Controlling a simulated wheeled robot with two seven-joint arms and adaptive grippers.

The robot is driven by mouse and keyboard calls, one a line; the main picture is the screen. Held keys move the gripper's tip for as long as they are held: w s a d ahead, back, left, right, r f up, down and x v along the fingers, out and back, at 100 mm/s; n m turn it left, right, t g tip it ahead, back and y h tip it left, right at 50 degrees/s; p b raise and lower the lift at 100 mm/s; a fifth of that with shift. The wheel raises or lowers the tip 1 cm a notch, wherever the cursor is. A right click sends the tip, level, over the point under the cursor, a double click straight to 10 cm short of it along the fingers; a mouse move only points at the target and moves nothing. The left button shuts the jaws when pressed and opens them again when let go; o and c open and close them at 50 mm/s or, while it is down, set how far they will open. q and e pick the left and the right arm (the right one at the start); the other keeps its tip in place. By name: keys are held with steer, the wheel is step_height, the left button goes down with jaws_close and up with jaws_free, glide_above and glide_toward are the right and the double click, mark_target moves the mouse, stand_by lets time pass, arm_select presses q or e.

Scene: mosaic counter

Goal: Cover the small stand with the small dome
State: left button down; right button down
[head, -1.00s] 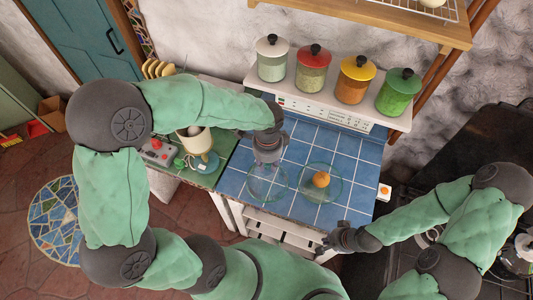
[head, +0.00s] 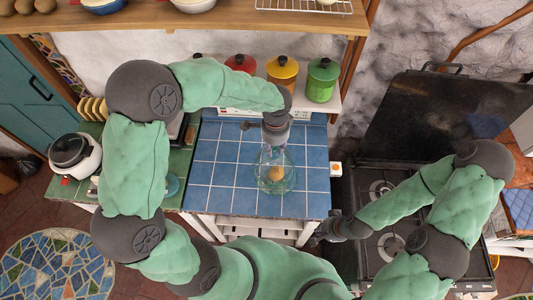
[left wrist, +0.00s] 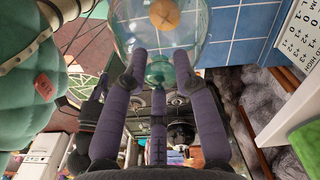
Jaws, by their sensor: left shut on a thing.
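The small dome (head: 266,158) is clear glass. My left gripper (head: 275,140) is shut on its knob (left wrist: 158,71) from above. In the head view the dome overlaps the small stand (head: 289,187), a clear glass dish on the blue tiles. A round orange item (head: 277,173) sits on the stand and shows through glass in the left wrist view (left wrist: 165,14). I cannot tell whether the dome's rim touches the stand or hangs just above it. My right gripper (head: 322,234) is empty beyond the counter's front right corner; its finger opening is unclear.
The blue tiled counter (head: 220,170) is clear around the stand. Lidded jars (head: 322,80) stand on a shelf behind it. A black stove (head: 385,215) is to the right. A white cooker (head: 76,155) stands on the green counter at left.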

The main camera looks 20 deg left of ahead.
arm_select(q)
steer(key=shift+w+d+r, duration=0.1)
steer(key=shift+w+d, duration=0.25)
steer(key=shift+w, duration=0.05)
steer(key=shift+w+d, duration=0.2)
steer(key=shift+d, duration=0.05)
steer(key=shift+a+f+b, duration=0.1)
steer(key=shift+f+b, duration=1.45)
steer(key=shift+f, duration=0.9)
steer(key=shift+f+b, duration=1.15)
steer(key=shift+f, duration=0.35)
steer(key=shift+f+b, duration=0.35)
steer(key=c, duration=0.9)
jaws_free()
step_height(320, 180, up, 12)
